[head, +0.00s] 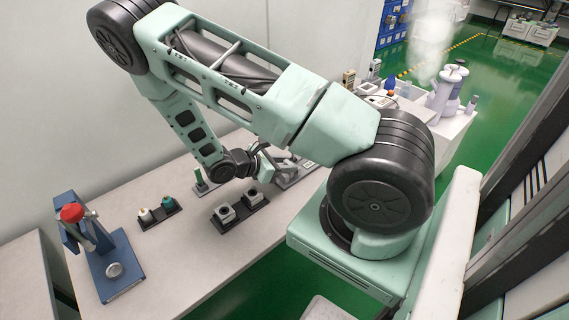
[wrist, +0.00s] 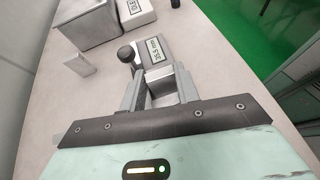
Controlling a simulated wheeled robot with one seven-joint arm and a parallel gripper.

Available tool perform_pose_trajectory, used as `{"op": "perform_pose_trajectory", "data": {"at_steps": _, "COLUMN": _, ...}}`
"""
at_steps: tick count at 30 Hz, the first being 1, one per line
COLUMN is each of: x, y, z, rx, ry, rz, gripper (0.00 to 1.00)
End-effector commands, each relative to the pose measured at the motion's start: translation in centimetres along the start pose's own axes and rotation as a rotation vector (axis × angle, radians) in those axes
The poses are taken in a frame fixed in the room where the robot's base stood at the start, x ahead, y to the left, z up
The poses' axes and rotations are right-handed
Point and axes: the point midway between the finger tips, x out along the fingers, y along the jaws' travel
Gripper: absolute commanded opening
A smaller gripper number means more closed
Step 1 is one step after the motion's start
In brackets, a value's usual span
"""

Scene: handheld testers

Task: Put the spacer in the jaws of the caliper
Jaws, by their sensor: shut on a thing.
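My gripper (wrist: 158,84) is shut on a grey metal piece (wrist: 160,90) between its two fingers. The fingers hide much of it, and I cannot tell for sure that it is the spacer. Just beyond the fingertips is a grey unit with a white label reading about 35.5 mm (wrist: 155,50), which looks like part of the caliper. A black round knob (wrist: 127,53) sits at its left. A small pale block (wrist: 82,62) stands apart on the bench to the left. In the head view my gripper (head: 268,163) is low over the bench, beside the grey caliper (head: 292,175).
A metal box (wrist: 85,25) and a labelled grey case (wrist: 130,12) stand beyond. Two dark trays with small parts, one with a black base (head: 240,212), and a blue press with a red knob (head: 105,262) are on the bench (head: 185,255). Its front middle is clear.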

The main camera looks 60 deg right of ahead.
Motion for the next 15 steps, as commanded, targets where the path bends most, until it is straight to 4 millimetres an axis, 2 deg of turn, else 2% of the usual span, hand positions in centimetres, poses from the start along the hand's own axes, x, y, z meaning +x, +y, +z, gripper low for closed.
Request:
{"op": "perform_pose_trajectory", "data": {"at_steps": 6, "x": 0.19, "y": -0.01, "z": -0.38, "rx": 0.0, "ry": -0.001, "rz": 0.0, "gripper": 0.09}}
{"op": "perform_pose_trajectory", "data": {"at_steps": 7, "x": 0.13, "y": -0.01, "z": -0.27, "rx": 0.0, "ry": 0.0, "rz": -0.001, "gripper": 0.4}}
{"op": "perform_pose_trajectory", "data": {"at_steps": 9, "x": 0.12, "y": -0.01, "z": -0.24, "rx": 0.0, "ry": 0.0, "rz": 0.0, "gripper": 0.53}}
{"op": "perform_pose_trajectory", "data": {"at_steps": 15, "x": 0.12, "y": -0.01, "z": -0.23, "rx": 0.0, "ry": 0.0, "rz": 0.0, "gripper": 0.53}}
